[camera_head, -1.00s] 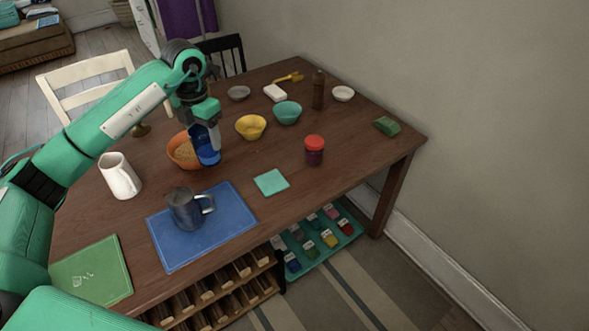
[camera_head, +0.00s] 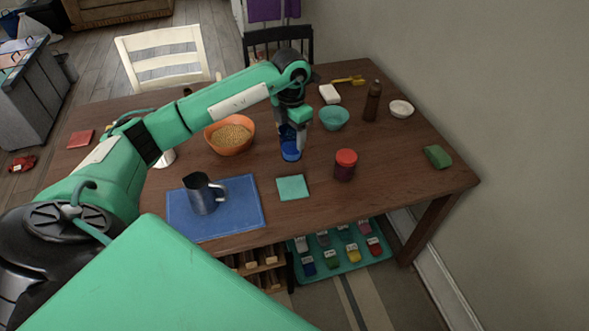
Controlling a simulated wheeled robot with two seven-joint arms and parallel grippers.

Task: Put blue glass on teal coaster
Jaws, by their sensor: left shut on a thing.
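The blue glass (camera_head: 291,151) is upright in my left gripper (camera_head: 292,135), which is shut on it from above. The glass is over the table just behind the teal coaster (camera_head: 292,188); I cannot tell whether its base touches the wood. The coaster is a flat teal square, bare, lying right of the blue mat. My right gripper is not in view.
A red-lidded jar (camera_head: 345,164) stands right of the glass, and an orange bowl of grain (camera_head: 230,135) stands left. A dark metal pitcher (camera_head: 203,194) is on the blue mat (camera_head: 247,206). A teal bowl (camera_head: 334,118) and brown bottle (camera_head: 372,102) stand behind.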

